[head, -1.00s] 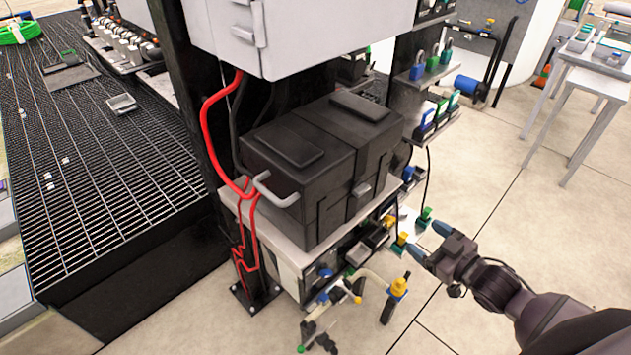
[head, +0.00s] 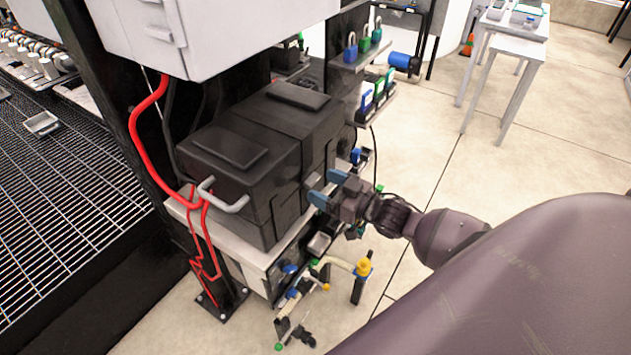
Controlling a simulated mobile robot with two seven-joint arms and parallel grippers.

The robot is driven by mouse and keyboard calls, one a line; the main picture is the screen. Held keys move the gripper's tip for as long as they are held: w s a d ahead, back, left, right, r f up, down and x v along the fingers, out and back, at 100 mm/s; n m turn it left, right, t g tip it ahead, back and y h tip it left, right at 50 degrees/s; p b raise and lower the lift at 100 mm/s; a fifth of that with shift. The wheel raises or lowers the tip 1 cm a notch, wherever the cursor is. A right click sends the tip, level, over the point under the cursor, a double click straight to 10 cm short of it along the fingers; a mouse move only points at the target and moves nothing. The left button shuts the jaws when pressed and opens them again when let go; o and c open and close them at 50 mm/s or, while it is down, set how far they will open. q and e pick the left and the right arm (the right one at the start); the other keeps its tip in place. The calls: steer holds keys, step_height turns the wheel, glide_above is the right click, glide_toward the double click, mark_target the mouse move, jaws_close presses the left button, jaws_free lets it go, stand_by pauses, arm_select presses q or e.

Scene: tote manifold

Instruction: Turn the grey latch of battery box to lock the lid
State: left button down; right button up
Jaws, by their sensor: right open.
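The black battery box (head: 285,135) sits on a white shelf, its black lid closed on top. The grey latch (head: 314,181) is on the box's right-hand side face, by the vertical seam, and is partly hidden by my right gripper. My right gripper (head: 327,188) is open, its blue fingertips close to the latch, one above and one below it. I cannot tell whether they touch it. My left gripper is out of view.
A grey handle (head: 224,196) sticks out of the box's left end beside red cables (head: 146,137). A white cabinet (head: 235,30) hangs above the box. Padlocks (head: 364,42) stand on shelves behind. Valves and hoses (head: 340,264) stand below.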

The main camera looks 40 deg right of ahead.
mark_target(315, 182)
steer(key=shift+x, duration=1.5)
steer(key=c, duration=0.9)
